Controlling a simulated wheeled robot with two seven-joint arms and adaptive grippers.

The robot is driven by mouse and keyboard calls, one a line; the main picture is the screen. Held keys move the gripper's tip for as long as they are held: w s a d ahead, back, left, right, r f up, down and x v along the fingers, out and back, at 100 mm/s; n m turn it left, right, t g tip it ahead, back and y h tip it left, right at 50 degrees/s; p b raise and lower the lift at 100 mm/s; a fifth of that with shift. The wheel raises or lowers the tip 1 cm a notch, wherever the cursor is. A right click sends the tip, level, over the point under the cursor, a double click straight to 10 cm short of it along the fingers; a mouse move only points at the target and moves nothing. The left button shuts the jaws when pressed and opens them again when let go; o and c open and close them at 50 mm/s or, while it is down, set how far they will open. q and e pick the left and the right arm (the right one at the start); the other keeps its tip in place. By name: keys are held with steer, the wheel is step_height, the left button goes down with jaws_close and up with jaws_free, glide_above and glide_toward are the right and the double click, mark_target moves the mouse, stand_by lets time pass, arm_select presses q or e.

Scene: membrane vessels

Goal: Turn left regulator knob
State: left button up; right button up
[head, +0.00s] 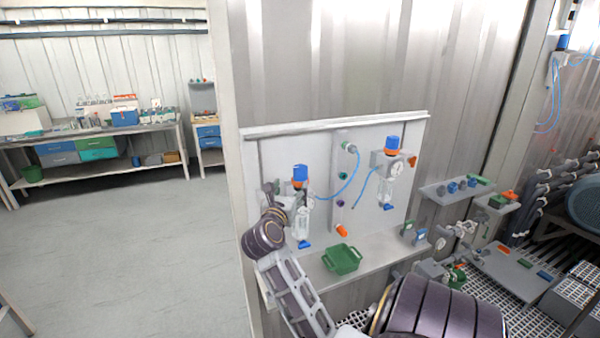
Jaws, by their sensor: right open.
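The left regulator has a blue knob (300,171) above an orange ring, on the left of a grey wall panel (265,160). A round gauge (310,203) and a clear bowl (302,222) sit below the knob. My right gripper (278,193) is open, just left of and slightly below the knob. Its fingers are small and partly hidden by my wrist, and I cannot tell whether they touch the regulator. A second regulator with a blue knob (392,142) is on the right of the panel. My left gripper is not in view.
A blue hose (352,185) curves between the left regulator and the central fittings. A green basket (341,259) stands on the ledge below. Small shelves (440,190) and piping lie to the right. A workbench (90,130) stands far left beyond open floor.

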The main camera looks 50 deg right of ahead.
mark_target(298, 174)
steer(key=shift+w+d, duration=0.1)
steer(key=shift+d, duration=0.05)
stand_by(0.3)
steer(key=shift+p+x, duration=1.65)
steer(key=shift+x, duration=5.1)
